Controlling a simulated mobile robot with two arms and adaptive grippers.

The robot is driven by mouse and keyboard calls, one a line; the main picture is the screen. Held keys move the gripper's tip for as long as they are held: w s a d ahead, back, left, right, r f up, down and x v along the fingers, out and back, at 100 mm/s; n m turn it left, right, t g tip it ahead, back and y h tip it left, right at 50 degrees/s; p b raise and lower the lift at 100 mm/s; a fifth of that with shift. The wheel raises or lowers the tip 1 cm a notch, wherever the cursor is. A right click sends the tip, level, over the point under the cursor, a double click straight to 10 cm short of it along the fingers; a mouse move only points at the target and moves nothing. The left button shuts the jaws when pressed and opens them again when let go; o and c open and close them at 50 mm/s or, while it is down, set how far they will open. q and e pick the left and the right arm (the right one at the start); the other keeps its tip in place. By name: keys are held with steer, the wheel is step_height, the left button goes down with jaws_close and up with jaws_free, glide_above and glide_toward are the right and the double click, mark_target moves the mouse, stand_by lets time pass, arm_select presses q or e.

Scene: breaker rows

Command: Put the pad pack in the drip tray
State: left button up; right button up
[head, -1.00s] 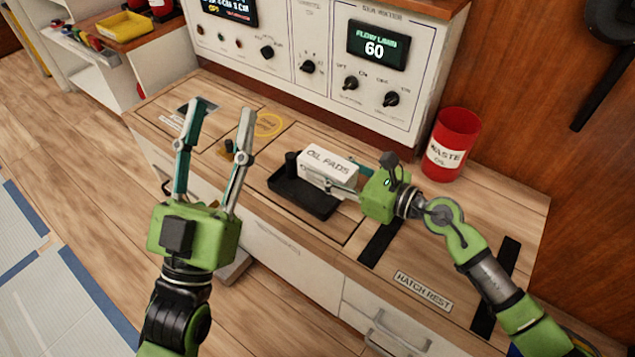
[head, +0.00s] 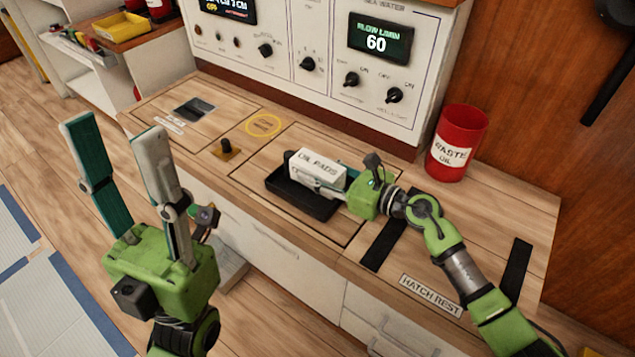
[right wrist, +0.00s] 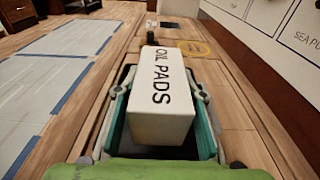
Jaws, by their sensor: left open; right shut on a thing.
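The pad pack (head: 318,167) is a white block marked OIL PADS. My right gripper (head: 330,188) is shut on it, with a finger on each side, as the right wrist view also shows the pack (right wrist: 162,95) between the teal fingers. The pack is over the black drip tray (head: 315,208), which lies on the wooden counter. I cannot tell whether the pack touches the tray floor. The tray's far part is hidden behind the pack. My left gripper (head: 107,155) is open and empty, in front of the counter's left part.
A red waste oil bin (head: 457,143) stands right of the tray, near the wall. A control panel (head: 330,60) rises behind the counter. A small dark knob (head: 227,147) sits left of the tray. The counter's right part has black strips and a HATCH REST label (head: 430,295).

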step_height(320, 180, down, 2)
steer(key=shift+f+b, duration=0.1)
steer(key=shift+b, duration=0.3)
steer(key=shift+f, duration=0.2)
steer(key=shift+r, duration=0.1)
steer(key=o, duration=1.2)
